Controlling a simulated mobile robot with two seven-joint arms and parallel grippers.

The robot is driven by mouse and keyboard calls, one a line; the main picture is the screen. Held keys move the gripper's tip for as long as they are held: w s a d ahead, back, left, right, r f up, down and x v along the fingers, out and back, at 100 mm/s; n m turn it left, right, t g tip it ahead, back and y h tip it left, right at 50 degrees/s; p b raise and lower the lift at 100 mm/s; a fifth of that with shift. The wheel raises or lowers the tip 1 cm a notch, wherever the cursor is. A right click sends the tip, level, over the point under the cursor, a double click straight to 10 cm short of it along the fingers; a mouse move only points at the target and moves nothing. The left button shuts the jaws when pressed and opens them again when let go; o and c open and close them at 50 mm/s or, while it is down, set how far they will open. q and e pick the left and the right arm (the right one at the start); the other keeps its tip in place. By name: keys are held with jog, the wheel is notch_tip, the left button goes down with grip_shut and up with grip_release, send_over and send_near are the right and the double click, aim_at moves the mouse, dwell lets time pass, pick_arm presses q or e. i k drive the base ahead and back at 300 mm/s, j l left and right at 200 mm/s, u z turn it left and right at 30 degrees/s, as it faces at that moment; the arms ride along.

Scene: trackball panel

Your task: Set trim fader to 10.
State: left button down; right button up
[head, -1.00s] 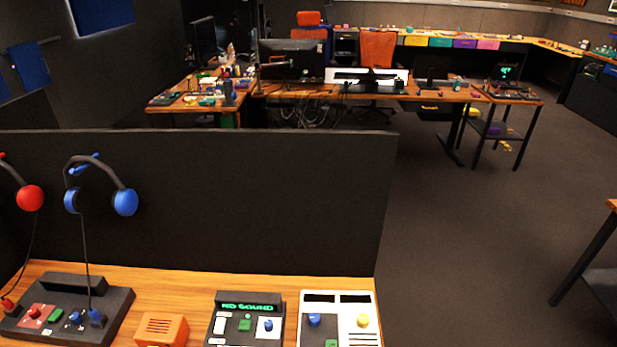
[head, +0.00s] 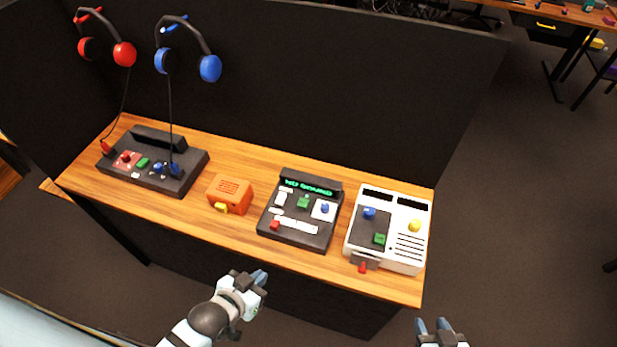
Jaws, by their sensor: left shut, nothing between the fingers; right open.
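No readable label marks the trim fader, so I cannot tell which control it is. My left gripper (head: 259,277) is shut and empty, in front of the desk. My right gripper (head: 433,325) is open and empty, lower right.
The wooden desk (head: 235,165) also holds an orange box (head: 230,192) and a dark panel (head: 184,186) at left. Blue headphones (head: 209,68) and red headphones (head: 124,54) hang on the dark partition (head: 330,90) behind. Floor right of the desk is clear.

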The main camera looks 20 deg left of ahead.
aim_at(275, 225)
jog(key=u, duration=0.8)
